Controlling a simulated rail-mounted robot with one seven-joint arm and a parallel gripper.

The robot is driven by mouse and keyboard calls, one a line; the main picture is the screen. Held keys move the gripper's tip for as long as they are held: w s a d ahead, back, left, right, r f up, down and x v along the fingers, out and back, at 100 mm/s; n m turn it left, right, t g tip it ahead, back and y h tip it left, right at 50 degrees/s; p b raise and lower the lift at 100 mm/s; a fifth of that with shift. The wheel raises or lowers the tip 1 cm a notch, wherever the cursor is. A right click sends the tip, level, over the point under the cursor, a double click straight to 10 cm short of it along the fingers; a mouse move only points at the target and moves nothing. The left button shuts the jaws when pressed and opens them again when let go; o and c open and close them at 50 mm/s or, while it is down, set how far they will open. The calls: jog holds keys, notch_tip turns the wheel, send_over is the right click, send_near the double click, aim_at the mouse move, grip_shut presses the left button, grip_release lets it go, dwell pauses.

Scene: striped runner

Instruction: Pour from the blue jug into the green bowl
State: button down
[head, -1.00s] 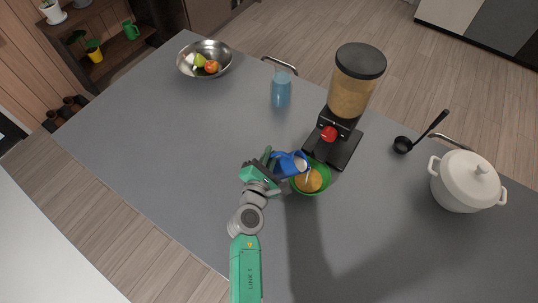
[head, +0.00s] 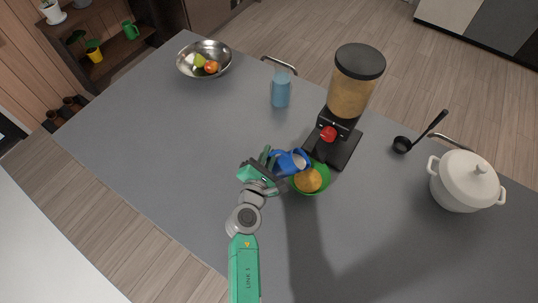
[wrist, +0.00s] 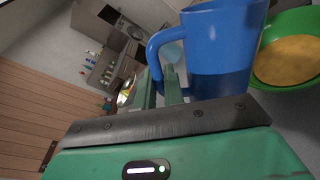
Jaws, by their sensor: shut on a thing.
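The blue jug (head: 284,163) is in my gripper (head: 273,168), at the upper left edge of the green bowl (head: 325,184). In the wrist view, my gripper's fingers (wrist: 161,88) are shut on the handle of the jug (wrist: 222,45). The green bowl (wrist: 300,22) is right of the jug there and holds a golden-orange filling. The contact at the handle is partly hidden in the head view.
A dispenser (head: 345,110) with a black base stands just behind the bowl. The counter's left and front are clear.

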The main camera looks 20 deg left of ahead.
jog(key=shift+a+r+n, duration=0.1)
jog(key=shift+r+n, duration=0.2)
jog(key=shift+f+n+b, duration=0.7)
jog(key=shift+f+b, duration=0.25)
jog(key=shift+b, duration=0.25)
jog(key=shift+f+n+t+h+b, duration=0.3)
jog(key=shift+n+b, duration=0.15)
jog(key=shift+n, duration=0.25)
jog(key=shift+s+a+r+n+t+p, duration=0.15)
jog(key=shift+a+r+n+p, duration=0.2)
jog(key=shift+r+n, duration=0.3)
jog(key=shift+w+a+r+n+t+p, duration=0.1)
jog(key=shift+a+r+n+p, duration=0.3)
jog(key=shift+n, duration=0.35)
jog(key=shift+s+a+r+n+t+p, duration=0.15)
jog(key=shift+a+r+n+p, duration=0.2)
jog(key=shift+r+n, duration=0.3)
